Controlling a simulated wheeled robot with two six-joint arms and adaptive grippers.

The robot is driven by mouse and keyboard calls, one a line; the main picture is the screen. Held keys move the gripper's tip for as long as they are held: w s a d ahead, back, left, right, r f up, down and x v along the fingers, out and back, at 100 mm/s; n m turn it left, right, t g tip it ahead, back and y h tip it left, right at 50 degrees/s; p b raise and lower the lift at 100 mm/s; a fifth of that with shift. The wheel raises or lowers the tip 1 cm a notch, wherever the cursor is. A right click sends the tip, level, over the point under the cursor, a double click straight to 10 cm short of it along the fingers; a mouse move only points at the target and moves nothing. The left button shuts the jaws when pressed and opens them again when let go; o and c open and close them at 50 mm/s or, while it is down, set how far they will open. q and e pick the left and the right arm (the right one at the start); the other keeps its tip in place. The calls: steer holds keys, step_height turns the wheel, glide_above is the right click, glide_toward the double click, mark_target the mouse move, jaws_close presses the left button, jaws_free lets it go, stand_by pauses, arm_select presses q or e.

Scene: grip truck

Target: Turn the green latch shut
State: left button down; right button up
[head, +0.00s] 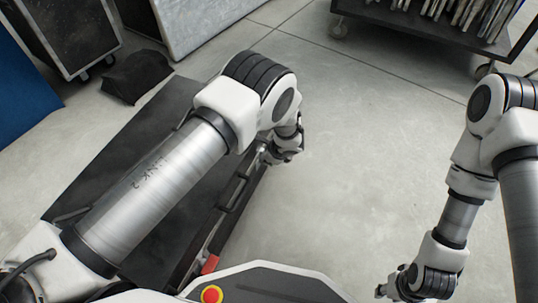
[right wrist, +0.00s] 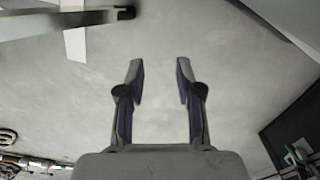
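My left gripper (head: 265,156) is at that right side, farther back than the red piece. It is small and partly hidden, so I cannot tell whether it is open or holds anything. My right gripper (head: 388,290) is low at the right, apart from the case. In the right wrist view it (right wrist: 160,80) is open and empty above bare floor.
A dark wheeled cart (head: 432,32) with upright metal items stands at the back right. A black crate (head: 68,32), a grey case (head: 195,22), a dark lump (head: 137,75) and a blue panel (head: 22,90) are at the back left. The middle floor is clear.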

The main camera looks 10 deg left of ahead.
stand_by(0.4)
arm_select(q)
steer(key=c, duration=1.2)
jaws_free()
steer(key=shift+c, duration=0.2)
